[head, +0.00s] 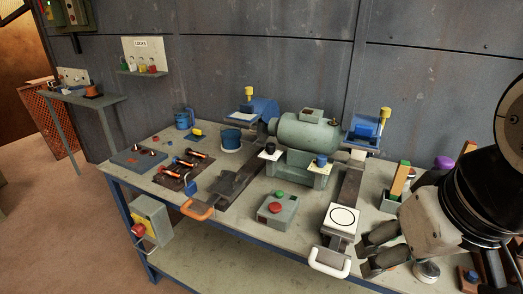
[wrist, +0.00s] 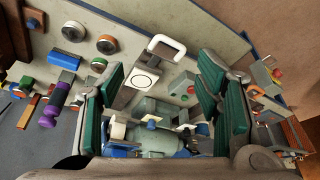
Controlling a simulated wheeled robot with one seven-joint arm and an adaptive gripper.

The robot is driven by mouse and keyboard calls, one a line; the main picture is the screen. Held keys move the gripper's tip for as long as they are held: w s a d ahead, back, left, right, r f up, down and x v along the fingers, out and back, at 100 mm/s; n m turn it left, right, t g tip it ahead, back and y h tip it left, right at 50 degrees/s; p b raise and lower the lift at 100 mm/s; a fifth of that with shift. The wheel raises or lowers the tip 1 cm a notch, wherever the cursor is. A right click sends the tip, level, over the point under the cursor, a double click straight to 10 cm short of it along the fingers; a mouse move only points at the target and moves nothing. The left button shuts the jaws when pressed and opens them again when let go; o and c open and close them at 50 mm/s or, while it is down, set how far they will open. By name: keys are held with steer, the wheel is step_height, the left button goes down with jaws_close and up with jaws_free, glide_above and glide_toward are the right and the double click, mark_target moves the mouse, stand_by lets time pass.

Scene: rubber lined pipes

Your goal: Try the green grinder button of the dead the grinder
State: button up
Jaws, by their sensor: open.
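The green bench grinder (head: 305,138) stands at the back of the bench, with a blue guard on each side. In front of it sits a grey control box (head: 287,218) with a green button (head: 280,194) at its back and a larger red button (head: 275,207) nearer the front. The grinder also shows in the wrist view (wrist: 150,140), and the control box (wrist: 184,109) shows between my fingers there. My gripper (head: 370,248) is open and empty, right of the control box and apart from it. I cannot tell its exact height above the bench.
A white-handled slide with a circle-marked plate (head: 342,217) lies between the control box and my gripper. An orange-handled slide (head: 228,190) lies left. A grey box with a red knob (head: 150,218) hangs on the bench's front left. A locks board (head: 143,55) is on the wall.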

jaws_close()
stand_by(1.3)
